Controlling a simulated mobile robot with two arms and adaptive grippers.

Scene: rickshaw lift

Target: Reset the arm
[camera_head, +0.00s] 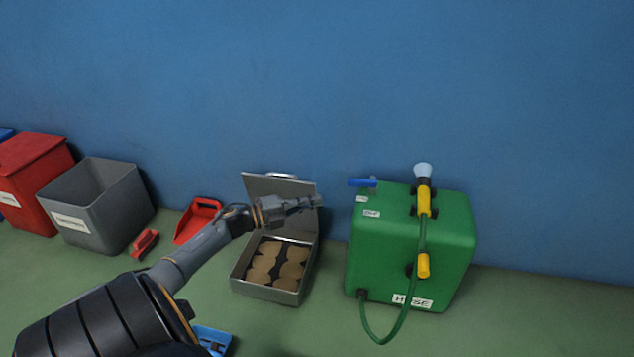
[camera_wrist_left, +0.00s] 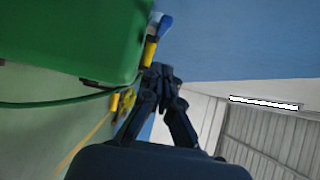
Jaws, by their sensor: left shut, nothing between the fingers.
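My left gripper (camera_head: 303,203) reaches in from the lower left in the head view. It is held in the air in front of the raised lid of a metal case, pointing right toward a green tank (camera_head: 405,250). Its fingers are closed with nothing between them. In the left wrist view the closed fingers (camera_wrist_left: 160,76) show in front of the blue wall, with the green tank (camera_wrist_left: 70,45) at the upper left. They look apart from the tank. My right gripper is not in view.
The open metal case (camera_head: 265,291) holds several round tan discs. A red dustpan (camera_head: 197,219) and red brush (camera_head: 145,243) lie left of it. A grey bin (camera_head: 97,210) and red bin (camera_head: 38,165) stand further left. A green hose (camera_head: 384,340) hangs from the tank.

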